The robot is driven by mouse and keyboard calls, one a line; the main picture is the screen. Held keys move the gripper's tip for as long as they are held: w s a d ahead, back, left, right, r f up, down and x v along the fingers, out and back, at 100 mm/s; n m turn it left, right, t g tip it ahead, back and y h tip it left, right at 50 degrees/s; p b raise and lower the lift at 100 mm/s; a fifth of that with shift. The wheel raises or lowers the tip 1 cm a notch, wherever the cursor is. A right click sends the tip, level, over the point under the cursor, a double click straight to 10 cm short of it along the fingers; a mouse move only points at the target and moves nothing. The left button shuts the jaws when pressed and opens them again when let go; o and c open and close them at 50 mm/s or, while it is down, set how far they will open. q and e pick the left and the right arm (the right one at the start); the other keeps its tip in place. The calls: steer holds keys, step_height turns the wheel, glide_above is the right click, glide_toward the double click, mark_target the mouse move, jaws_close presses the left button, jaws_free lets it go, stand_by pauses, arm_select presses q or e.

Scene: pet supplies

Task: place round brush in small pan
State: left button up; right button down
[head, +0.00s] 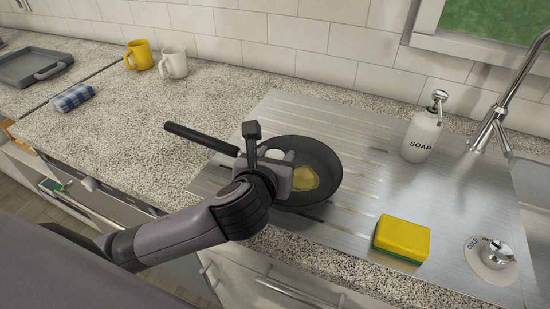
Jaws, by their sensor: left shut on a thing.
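The small pan (325,160) is dark and round and rests on the metal drainboard, its black handle pointing to the upper left. A yellowish patch (322,171) shows on the pan's inside floor. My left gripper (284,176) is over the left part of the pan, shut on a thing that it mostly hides. I cannot make out the round brush clearly, nor whether what is held touches the pan. My right gripper is not in view.
A yellow and green sponge (403,238) lies right of the pan, near the counter's front edge. A white soap dispenser (421,136) and a faucet (490,130) stand further right. Two mugs (173,62), a checkered cloth (72,97) and a grey tray (35,65) are at the left.

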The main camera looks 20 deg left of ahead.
arm_select(q)
steer(key=o, duration=1.1)
steer(key=shift+f, duration=0.1)
steer(key=shift+c, duration=0.2)
steer(key=p+v, duration=0.1)
steer(key=v, duration=1.1)
steer(key=shift+p, duration=0.3)
steer(key=shift+s, duration=0.1)
